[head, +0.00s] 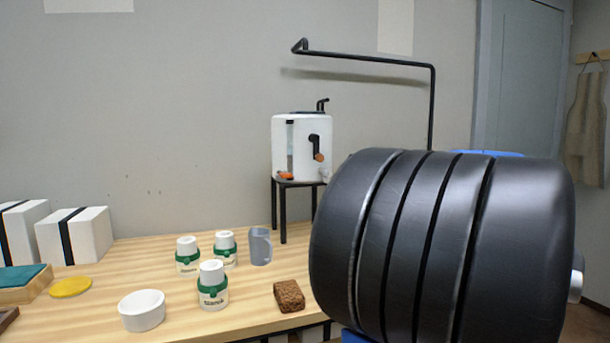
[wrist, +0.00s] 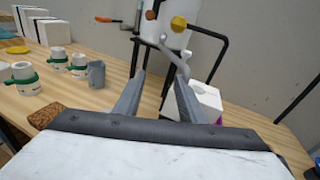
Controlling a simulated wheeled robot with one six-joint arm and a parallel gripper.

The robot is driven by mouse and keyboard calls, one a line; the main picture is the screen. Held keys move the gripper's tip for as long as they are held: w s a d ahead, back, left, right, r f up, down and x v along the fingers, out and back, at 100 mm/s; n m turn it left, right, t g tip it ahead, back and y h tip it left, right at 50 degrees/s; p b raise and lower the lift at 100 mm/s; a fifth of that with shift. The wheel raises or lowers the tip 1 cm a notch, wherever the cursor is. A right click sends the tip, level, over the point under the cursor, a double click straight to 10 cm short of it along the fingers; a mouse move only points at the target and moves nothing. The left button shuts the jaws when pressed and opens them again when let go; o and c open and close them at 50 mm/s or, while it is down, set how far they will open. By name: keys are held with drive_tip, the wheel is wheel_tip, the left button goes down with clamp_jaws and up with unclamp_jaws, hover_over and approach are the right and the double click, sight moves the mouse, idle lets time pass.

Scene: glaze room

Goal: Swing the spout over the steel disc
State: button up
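The white dispenser tank (head: 289,140) stands on a black stand at the back of the table. It has a black lever with an orange end (head: 319,157). In the wrist view, a thin grey curved spout (wrist: 168,52) hangs from the tank (wrist: 165,33), close to a yellow knob (wrist: 179,23). My gripper (wrist: 160,76) is open, its two grey fingers apart. The spout's lower end lies near the right fingertip; I cannot tell whether they touch. My gripper is hidden behind my dark arm in the head view. I cannot make out a steel disc in either view.
Several white jars with green bands (head: 213,285), a grey mug (head: 260,246), a white bowl (head: 142,310) and a brown block (head: 289,296) stand on the wooden table. A white block with a hole (wrist: 207,99) is beside the right finger. A black bent pipe (head: 370,58) rises behind.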

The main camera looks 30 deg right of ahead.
drive_tip(key=s+d+r+m+t+h, duration=0.1)
drive_tip(key=s+d+r+m+h, duration=0.1)
drive_tip(key=d+r, duration=0.15)
drive_tip(key=w, duration=1.1)
drive_tip(key=w+d+f, duration=0.1)
drive_tip(key=w, duration=0.5)
drive_tip(key=shift+c, duration=0.3)
clamp_jaws()
